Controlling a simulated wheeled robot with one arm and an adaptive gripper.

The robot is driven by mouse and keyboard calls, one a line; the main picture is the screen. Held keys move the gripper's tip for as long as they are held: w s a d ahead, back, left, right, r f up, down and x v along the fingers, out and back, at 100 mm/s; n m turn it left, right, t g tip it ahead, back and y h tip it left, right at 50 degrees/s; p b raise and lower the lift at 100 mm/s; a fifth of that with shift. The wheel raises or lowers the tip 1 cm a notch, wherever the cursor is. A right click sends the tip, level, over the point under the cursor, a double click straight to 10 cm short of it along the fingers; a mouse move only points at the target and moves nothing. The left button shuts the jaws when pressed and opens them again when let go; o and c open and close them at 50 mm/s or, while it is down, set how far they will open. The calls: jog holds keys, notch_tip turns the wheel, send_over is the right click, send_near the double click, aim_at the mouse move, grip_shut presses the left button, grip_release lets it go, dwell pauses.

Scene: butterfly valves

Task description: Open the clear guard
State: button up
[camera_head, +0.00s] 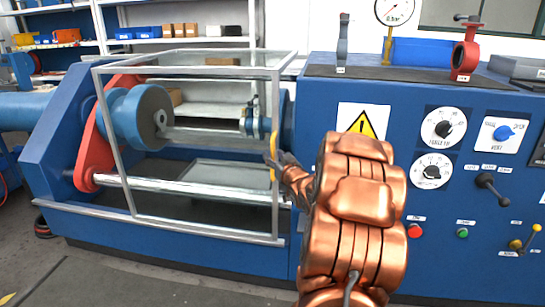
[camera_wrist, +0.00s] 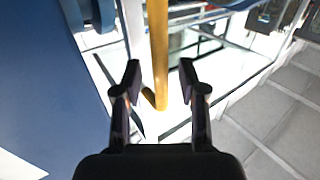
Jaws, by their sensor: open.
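The clear guard (camera_head: 185,71) is a see-through box with a grey metal frame, and it covers the working area of the blue machine. It looks closed. Its yellow handle (camera_head: 273,150) stands upright on the guard's right edge. My gripper (camera_head: 281,165) is beside the handle, partly hidden behind my copper-coloured arm. In the wrist view my gripper (camera_wrist: 160,76) is open, with one finger on each side of the yellow handle (camera_wrist: 158,45). Gaps show between the handle and both fingers. I cannot tell how deep the handle sits between them.
The blue machine's control panel (camera_head: 470,180) with dials, knobs and a red button (camera_head: 414,230) is right of the guard. A red valve (camera_head: 465,55) and a pressure gauge (camera_head: 394,10) are on top. Shelves (camera_head: 180,42) stand behind. Bare floor (camera_head: 130,280) lies in front.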

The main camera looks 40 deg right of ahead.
jog(key=shift+x, duration=0.8)
grip_shut()
